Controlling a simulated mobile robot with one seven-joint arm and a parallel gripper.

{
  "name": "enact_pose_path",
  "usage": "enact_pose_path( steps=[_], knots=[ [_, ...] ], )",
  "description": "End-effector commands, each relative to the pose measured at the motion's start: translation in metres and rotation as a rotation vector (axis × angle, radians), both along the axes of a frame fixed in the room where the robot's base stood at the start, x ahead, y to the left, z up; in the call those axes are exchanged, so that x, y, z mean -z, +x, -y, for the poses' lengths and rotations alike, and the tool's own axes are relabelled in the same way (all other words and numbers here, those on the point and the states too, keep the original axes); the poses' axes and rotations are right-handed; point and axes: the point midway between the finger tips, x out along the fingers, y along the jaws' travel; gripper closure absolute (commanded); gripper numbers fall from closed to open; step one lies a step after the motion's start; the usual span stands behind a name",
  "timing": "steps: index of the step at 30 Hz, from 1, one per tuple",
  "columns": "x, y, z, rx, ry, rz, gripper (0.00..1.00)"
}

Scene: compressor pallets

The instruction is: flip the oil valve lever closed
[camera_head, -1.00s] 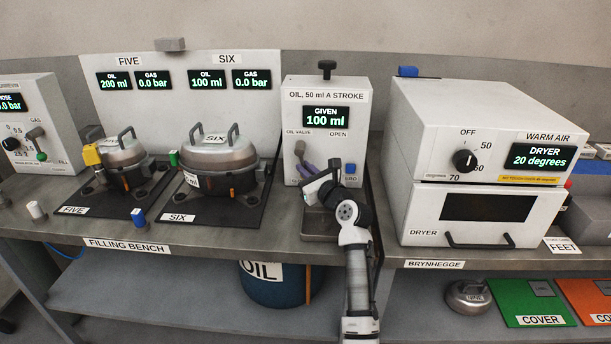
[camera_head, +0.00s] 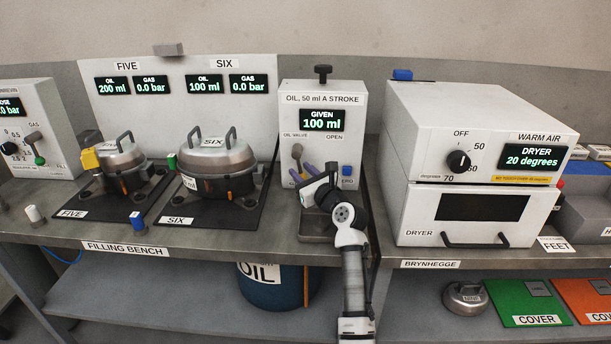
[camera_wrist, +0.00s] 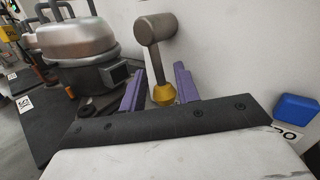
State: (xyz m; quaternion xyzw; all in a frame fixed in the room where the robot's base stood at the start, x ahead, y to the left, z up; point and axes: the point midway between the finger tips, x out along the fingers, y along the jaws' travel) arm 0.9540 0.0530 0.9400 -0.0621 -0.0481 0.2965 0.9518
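In the head view my gripper (camera_head: 310,171) is in front of the dispenser and partly hides the lever's lower end.
A blue button (camera_head: 347,171) sits right of my gripper on the dispenser. A drip tray (camera_head: 315,228) lies below. Vessel SIX (camera_head: 218,160) stands to the left, and the dryer (camera_head: 470,160) to the right. The dispenser's display reads 100 ml.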

Motion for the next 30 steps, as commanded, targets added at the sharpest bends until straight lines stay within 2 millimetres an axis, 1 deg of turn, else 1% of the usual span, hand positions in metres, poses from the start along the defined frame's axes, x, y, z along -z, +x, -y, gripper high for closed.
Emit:
enact_pose_path(
  steps=[5, 8, 15, 21, 25, 30],
  knots=[
    [0.002, -0.012, 0.009, 0.001, 0.002, 0.001, 0.68],
    [0.004, -0.028, 0.02, 0.003, 0.001, 0.001, 0.68],
    [0.007, -0.074, 0.053, 0.004, 0.002, 0.001, 0.68],
    [0.008, -0.102, 0.072, 0.002, 0.001, 0.0, 0.68],
    [0.008, -0.11, 0.078, 0.001, 0.0, -0.001, 0.68],
    [0.008, -0.113, 0.079, 0.001, 0.0, -0.001, 0.68]
  ],
)
